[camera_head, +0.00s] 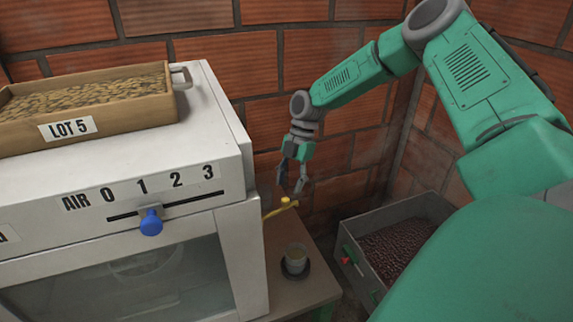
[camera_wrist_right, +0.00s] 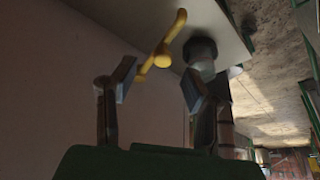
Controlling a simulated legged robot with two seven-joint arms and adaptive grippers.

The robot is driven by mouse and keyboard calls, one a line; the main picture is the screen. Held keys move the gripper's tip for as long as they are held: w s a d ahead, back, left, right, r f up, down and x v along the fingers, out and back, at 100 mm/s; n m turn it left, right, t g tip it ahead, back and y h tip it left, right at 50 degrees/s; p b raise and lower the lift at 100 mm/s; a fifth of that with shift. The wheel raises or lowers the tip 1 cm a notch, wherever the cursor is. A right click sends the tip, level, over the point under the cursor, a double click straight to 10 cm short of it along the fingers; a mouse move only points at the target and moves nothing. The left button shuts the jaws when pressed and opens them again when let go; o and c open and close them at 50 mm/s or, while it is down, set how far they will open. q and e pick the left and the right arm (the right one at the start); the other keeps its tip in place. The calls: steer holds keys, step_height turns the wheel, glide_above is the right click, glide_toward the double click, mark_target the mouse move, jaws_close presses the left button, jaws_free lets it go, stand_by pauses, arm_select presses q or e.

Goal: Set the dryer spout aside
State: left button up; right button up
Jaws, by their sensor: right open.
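The yellow dryer spout (camera_head: 276,209) sticks out from the right side of the white dryer, with a raised knob near its outer end. In the right wrist view the spout (camera_wrist_right: 163,45) shows beyond the fingertips, roughly in line with the gap between them. My right gripper (camera_head: 291,184) is open and empty, pointing down just above the outer end of the spout. In the right wrist view its fingers (camera_wrist_right: 158,86) are apart and do not appear to touch the spout. My left gripper is not in view.
A cup (camera_head: 295,256) on a dark round base stands on the small table (camera_head: 292,293) below the spout. The white dryer (camera_head: 222,150) carries a LOT 5 tray (camera_head: 120,118) and a blue slider knob (camera_head: 151,222). A grey bin of dark beans (camera_head: 375,216) stands right. A brick wall is close behind.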

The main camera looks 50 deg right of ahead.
steer(key=v, duration=0.7)
steer(key=shift+d+r, duration=0.15)
steer(key=shift+d, duration=0.25)
